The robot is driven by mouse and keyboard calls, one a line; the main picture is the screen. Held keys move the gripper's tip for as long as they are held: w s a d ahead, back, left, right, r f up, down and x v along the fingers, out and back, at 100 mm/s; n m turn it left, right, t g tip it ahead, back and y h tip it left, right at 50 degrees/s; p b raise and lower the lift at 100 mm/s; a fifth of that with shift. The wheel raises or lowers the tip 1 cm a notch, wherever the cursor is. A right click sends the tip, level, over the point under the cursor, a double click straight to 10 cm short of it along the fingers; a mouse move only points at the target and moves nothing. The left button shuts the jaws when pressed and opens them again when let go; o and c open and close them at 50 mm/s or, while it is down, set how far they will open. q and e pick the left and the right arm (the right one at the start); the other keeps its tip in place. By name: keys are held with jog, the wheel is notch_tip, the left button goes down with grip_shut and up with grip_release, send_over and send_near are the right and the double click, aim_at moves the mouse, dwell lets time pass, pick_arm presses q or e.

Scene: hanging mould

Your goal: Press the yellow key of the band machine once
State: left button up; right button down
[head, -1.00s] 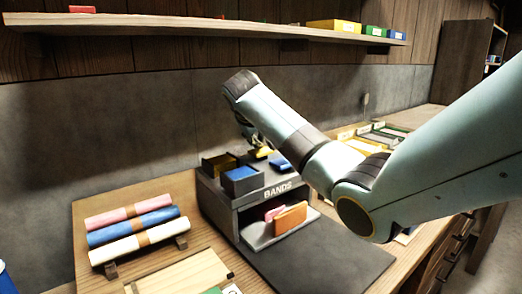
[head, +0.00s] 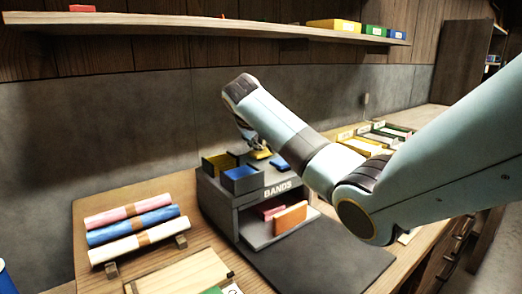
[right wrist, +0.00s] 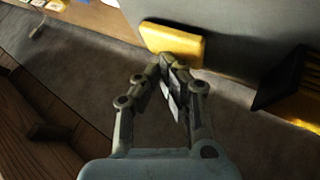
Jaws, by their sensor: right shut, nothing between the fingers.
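The band machine (head: 235,205) is a grey unit marked "BANDS" on the bench. Its yellow key (head: 263,155) is on top towards the back, beside a blue key (head: 279,163); in the right wrist view the yellow key (right wrist: 172,42) is a bright block. My right gripper (head: 257,143) reaches down over the yellow key. In the right wrist view its shut, empty fingertips (right wrist: 168,66) are at the key's near edge; I cannot tell whether they touch. My left gripper is not in view.
Yellow (head: 217,164) and blue (head: 241,179) open boxes stand on the machine's left top. An orange piece (head: 290,217) and a pink piece (head: 270,208) sit in its lower opening. Coloured rolls (head: 133,226) lie to the left. A dark mat (head: 325,262) in front is clear.

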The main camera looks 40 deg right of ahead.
aim_at(258, 151)
jog(key=shift+f, duration=0.45)
dwell(0.5)
jog(key=shift+r+p, duration=1.35)
jog(key=shift+r, duration=0.1)
notch_tip(258, 151, up, 5)
jog(key=p, duration=0.5)
